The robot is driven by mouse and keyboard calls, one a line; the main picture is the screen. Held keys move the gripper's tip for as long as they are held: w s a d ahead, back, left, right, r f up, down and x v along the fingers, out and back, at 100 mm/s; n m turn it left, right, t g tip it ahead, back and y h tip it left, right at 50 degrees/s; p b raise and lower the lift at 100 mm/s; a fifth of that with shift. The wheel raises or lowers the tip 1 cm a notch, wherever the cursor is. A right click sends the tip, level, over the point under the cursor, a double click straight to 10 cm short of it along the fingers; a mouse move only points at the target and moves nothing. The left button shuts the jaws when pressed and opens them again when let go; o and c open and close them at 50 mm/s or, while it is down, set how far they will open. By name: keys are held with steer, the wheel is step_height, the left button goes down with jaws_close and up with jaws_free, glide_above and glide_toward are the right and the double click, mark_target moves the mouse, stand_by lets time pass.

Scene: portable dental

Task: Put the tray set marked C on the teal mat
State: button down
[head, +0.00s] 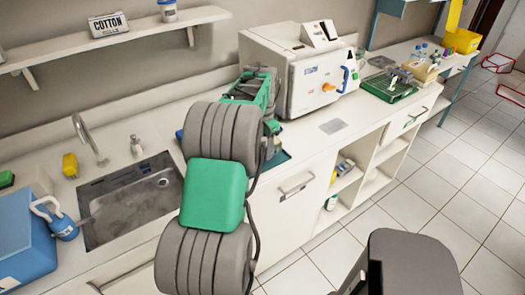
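My arm reaches over the counter in the middle of the head view, and my gripper (262,84) is at its far end, beside the left side of the white sterilizer. Its fingertips are hidden, so I cannot tell whether it is open or holds anything. A dark teal flat patch (279,158) shows on the counter just right of my arm; it looks like the teal mat, mostly hidden behind the arm. A green tray (389,93) with small items stands on the counter right of the sterilizer. No letter C is readable on it.
The white sterilizer (303,72) stands against the wall. A sink (130,200) with a faucet is at the left, beside a blue box (25,245). A yellow bin (461,41) and bottles stand at the far right. The counter front right of the sterilizer is mostly clear.

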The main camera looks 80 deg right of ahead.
steer(key=shift+f, duration=1.2)
steer(key=c, duration=0.6)
jaws_free()
